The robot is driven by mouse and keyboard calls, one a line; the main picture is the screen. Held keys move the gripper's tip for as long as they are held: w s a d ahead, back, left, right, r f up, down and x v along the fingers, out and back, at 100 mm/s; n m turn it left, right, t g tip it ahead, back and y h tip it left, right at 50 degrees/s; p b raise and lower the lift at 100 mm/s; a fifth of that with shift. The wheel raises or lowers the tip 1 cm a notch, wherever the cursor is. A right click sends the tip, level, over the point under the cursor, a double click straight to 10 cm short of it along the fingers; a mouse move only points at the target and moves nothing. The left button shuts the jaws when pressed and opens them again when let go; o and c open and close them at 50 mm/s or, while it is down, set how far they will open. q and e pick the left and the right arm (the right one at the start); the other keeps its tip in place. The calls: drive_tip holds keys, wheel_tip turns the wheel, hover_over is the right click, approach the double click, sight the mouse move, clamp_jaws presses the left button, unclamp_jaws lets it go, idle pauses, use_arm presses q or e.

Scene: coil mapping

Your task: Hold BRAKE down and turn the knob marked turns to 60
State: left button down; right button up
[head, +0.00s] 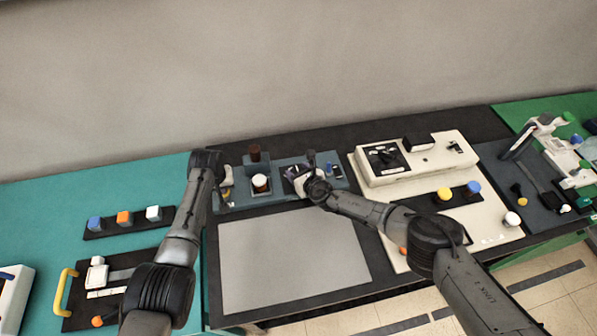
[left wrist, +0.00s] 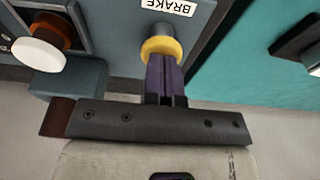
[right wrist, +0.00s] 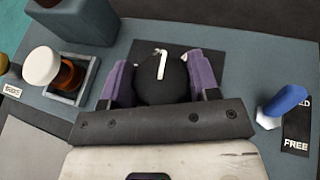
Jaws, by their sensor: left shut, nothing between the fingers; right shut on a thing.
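The BRAKE button (left wrist: 161,47), with a yellow ring and grey base, sits beside its BRAKE label (left wrist: 170,7) in the left wrist view. My left gripper (left wrist: 162,68) is shut and empty, its purple fingertips against the button; I cannot tell how far it is pressed. A round black knob (right wrist: 162,85) with a white pointer line shows in the right wrist view, the line pointing roughly up the picture. My right gripper (right wrist: 160,90) is shut on the knob, one purple finger on each side. The knob's scale and turns marking are hidden.
A white-topped brown spool (right wrist: 42,66) stands in a square recess between the grippers. A blue-ended lever (right wrist: 283,102) by a FREE label stands right of the knob. A cream box (head: 415,160) lies further right. A bare grey mat (head: 290,260) lies in front.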

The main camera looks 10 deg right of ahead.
drive_tip(key=m+h, duration=0.4)
drive_tip(key=h, duration=0.1)
drive_tip(key=shift+a+t, duration=0.2)
drive_tip(key=shift+t, duration=0.2)
drive_tip(key=m+g+h, duration=0.1)
drive_tip(key=m+h, duration=0.4)
drive_tip(key=shift+d+r, duration=0.1)
drive_tip(key=shift+m+g+h, duration=0.3)
drive_tip(key=shift+g+h, duration=0.1)
drive_tip(key=shift+h, duration=0.1)
drive_tip(key=o, duration=0.9)
drive_tip(key=shift+s, duration=0.1)
drive_tip(key=shift+v, duration=5.85)
